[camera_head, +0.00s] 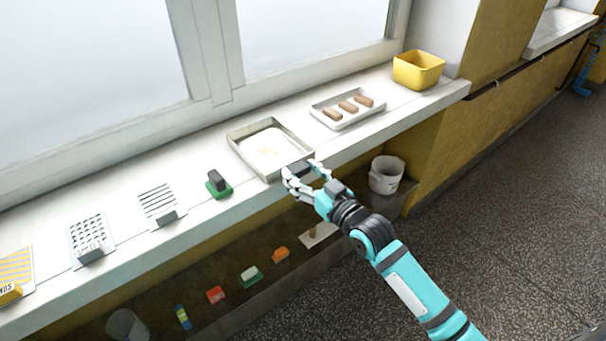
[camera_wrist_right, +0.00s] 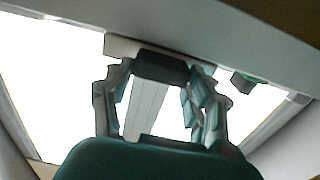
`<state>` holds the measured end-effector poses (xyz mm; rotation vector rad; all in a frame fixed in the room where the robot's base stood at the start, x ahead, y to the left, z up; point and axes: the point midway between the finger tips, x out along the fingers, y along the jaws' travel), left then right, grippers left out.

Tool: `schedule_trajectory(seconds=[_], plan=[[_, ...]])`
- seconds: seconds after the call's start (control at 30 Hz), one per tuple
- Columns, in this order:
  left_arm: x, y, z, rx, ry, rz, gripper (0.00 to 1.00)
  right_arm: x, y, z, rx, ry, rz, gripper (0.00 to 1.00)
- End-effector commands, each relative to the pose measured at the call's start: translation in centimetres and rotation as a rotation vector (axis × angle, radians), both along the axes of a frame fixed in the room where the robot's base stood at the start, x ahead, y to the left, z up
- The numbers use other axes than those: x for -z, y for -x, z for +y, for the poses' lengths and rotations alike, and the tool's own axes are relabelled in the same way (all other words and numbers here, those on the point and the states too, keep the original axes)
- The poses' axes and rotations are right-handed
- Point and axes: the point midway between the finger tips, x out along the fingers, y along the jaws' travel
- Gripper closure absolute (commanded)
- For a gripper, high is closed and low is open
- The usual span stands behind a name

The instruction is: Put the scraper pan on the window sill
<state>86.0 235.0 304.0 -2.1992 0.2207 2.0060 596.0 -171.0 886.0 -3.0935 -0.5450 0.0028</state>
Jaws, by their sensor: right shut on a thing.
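The scraper pan (camera_head: 238,133) is a shallow grey tray with a pale inside and some crumbs. It is at the window sill (camera_head: 125,199), level or nearly so, with its near side by the sill's front edge. I cannot tell whether it rests on the sill or hangs just above it. My right gripper (camera_head: 304,170) is at the pan's near right side, shut on its dark handle (camera_head: 297,168). In the right wrist view the handle (camera_wrist_right: 160,66) shows between the two fingers, with little of the pan visible. My left gripper is not in view.
A tray of brown bars (camera_head: 345,121) and a yellow bin (camera_head: 418,70) stand right of the pan. A green-based block (camera_head: 219,185), a slotted plate (camera_head: 156,201) and a perforated plate (camera_head: 89,238) lie left. Below are a white bucket (camera_head: 386,175) and several small items.

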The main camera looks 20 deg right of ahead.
Motion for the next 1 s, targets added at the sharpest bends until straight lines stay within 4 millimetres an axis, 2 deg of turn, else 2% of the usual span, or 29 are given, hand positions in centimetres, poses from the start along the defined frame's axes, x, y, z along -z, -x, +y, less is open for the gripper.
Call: schedule_trajectory(seconds=[0.33,0.37,0.53,0.87,1.0], plan=[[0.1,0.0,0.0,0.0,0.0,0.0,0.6,0.1,0.0,0.0,0.0,-0.001,-0.006,0.98],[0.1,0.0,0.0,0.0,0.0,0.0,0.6,0.3,0.0,0.0,0.0,0.0,-0.002,0.43],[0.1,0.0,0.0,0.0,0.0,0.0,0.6,0.3,0.0,0.0,0.0,0.0,-0.002,0.21],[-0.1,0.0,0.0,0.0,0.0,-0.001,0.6,-0.2,0.0,0.0,0.0,-0.001,-0.003,0.21],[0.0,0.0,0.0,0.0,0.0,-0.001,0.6,0.2,1.6,-0.7,0.001,0.001,0.0,0.21]])
